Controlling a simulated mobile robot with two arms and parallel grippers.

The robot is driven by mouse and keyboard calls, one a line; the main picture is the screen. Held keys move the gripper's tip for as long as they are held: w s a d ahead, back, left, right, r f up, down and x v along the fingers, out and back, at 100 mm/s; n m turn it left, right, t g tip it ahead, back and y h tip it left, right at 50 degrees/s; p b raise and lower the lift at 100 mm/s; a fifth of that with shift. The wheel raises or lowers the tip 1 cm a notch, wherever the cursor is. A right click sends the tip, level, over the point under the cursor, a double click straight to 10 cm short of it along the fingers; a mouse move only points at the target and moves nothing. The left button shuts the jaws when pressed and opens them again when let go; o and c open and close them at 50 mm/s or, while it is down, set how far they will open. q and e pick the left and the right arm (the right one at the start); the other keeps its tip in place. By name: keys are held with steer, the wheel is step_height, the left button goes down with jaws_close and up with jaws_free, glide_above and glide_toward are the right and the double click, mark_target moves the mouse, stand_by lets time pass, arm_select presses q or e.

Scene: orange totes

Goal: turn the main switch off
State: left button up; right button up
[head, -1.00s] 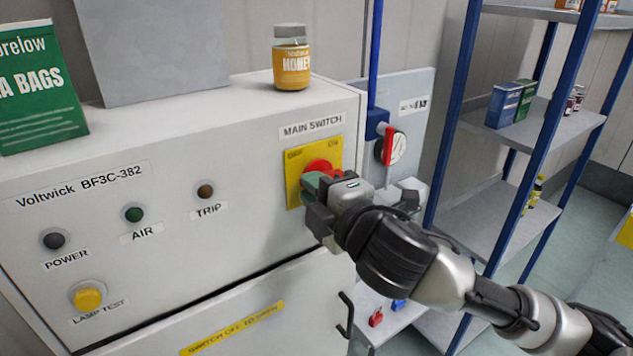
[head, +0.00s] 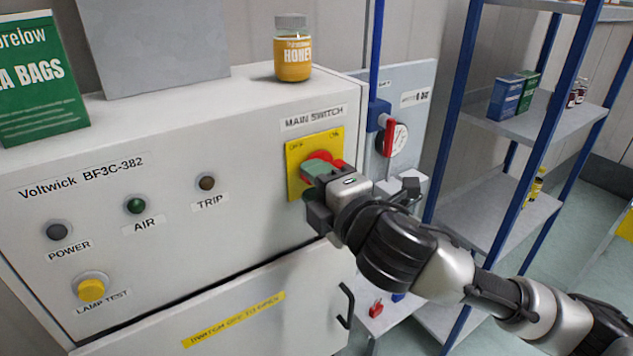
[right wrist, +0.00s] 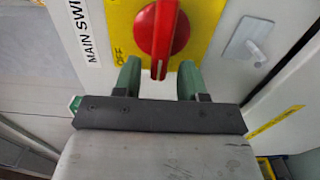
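The main switch is a red rotary knob (head: 318,157) on a yellow plate (head: 293,170) on the grey cabinet's front. OFF is printed at the plate's upper left, ON at its upper right. In the right wrist view the knob (right wrist: 158,28) has a raised grip bar whose near end reaches between my green fingertips. My right gripper (right wrist: 159,80) is open, with a visible gap on each side of the bar. In the head view the right gripper (head: 322,178) covers the knob's lower part. My left gripper is not in view.
A honey jar (head: 292,50) and a green tea box (head: 38,85) stand on the cabinet (head: 170,115). A red-handled valve or switch (head: 389,136) is on a grey panel to the right. A blue-framed shelf (head: 462,130) stands further right. A black door handle (head: 346,306) projects below.

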steer(key=b+v, duration=0.3)
steer(key=v, duration=0.8)
steer(key=shift+b, duration=0.35)
steer(key=shift+w+a, duration=0.1)
